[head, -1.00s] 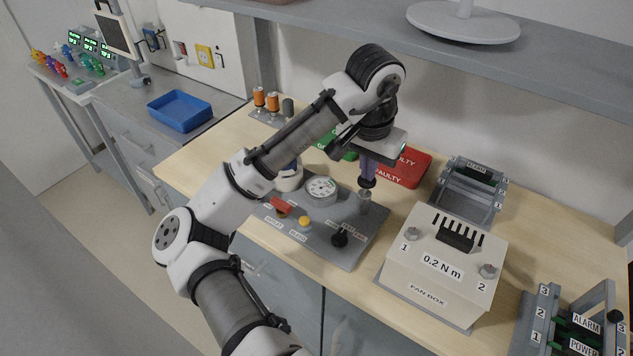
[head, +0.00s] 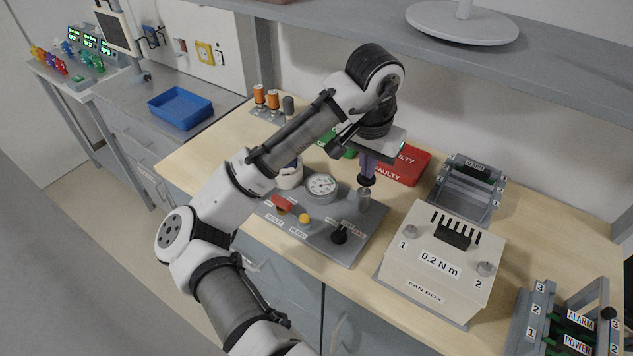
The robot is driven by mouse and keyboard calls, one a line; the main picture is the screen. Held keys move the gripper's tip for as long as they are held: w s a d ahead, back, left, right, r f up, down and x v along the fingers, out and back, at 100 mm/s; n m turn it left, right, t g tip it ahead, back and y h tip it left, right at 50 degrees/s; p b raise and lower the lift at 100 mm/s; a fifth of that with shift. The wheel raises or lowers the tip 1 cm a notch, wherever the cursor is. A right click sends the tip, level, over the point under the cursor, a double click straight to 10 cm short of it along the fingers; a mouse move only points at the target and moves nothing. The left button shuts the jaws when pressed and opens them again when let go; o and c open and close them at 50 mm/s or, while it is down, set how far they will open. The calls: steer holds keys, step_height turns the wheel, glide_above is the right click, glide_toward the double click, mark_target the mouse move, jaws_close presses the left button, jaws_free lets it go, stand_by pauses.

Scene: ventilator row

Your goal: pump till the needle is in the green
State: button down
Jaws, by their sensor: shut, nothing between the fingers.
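The grey pump panel (head: 338,247) lies on the wooden bench. On it are a round white dial gauge (head: 321,186), a red lever (head: 282,203), a yellow button (head: 305,219), a black knob (head: 339,235) and a grey pump cylinder (head: 364,197) topped by a black pump knob (head: 366,180). The gauge's needle and green band are too small to read. My gripper (head: 367,172) is shut and points down at the pump knob, right above it or touching it; I cannot tell which.
A cream fan box (head: 440,264) stands right of the panel. Red (head: 411,166) and green (head: 335,146) trays lie behind my gripper. A slotted rack (head: 468,190) stands at the back right. A grey shelf (head: 540,75) hangs above the bench. A blue bin (head: 181,108) sits far left.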

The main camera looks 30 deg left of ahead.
step_height(320, 180, up, 4)
steer(key=p, duration=0.3)
steer(key=shift+r+p, duration=0.15)
steer(key=shift+p, duration=0.25)
stand_by(1.1)
